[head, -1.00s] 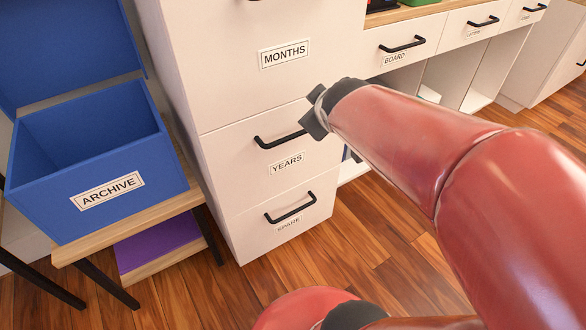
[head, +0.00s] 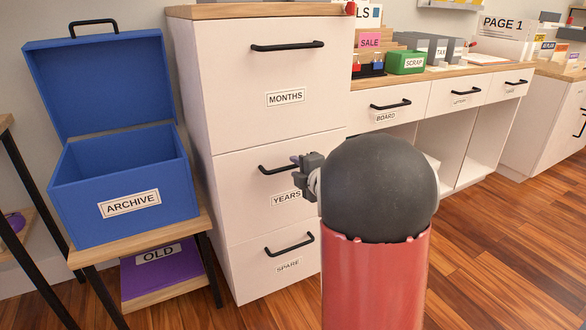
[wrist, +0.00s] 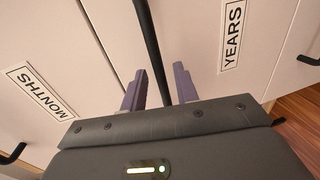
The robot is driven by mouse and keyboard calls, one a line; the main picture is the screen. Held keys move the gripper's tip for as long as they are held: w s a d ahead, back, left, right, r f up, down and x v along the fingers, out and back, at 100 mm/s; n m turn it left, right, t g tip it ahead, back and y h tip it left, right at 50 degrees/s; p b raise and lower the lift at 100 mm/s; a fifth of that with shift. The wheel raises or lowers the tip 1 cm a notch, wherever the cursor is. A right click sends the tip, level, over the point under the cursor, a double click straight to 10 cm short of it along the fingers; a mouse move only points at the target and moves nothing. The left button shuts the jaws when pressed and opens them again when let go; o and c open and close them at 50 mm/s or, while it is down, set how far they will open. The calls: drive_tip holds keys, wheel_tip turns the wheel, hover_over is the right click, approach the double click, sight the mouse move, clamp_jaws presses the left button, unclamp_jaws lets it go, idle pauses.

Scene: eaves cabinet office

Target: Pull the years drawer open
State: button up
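The years drawer (head: 240,175) is the middle drawer of the white cabinet, with its front flush with the drawers above and below. Its black bar handle (head: 272,170) is partly hidden by my gripper (head: 300,168), which is at the handle's right end. In the wrist view, my gripper (wrist: 159,72) shows two purple fingers apart, one on each side of the black handle (wrist: 150,45), with gaps between. The YEARS label (wrist: 232,35) is to the right. Whether the fingers touch the handle cannot be told.
The months drawer (head: 240,90) is above and the spare drawer (head: 245,265) below, both shut. An open blue archive box (head: 75,215) stands on a low wooden stand at left. A desk with a board drawer (head: 415,110) is at right. Wooden floor (head: 490,260) is clear at right.

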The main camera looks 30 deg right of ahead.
drive_tip(key=shift+x, duration=1.2)
clamp_jaws()
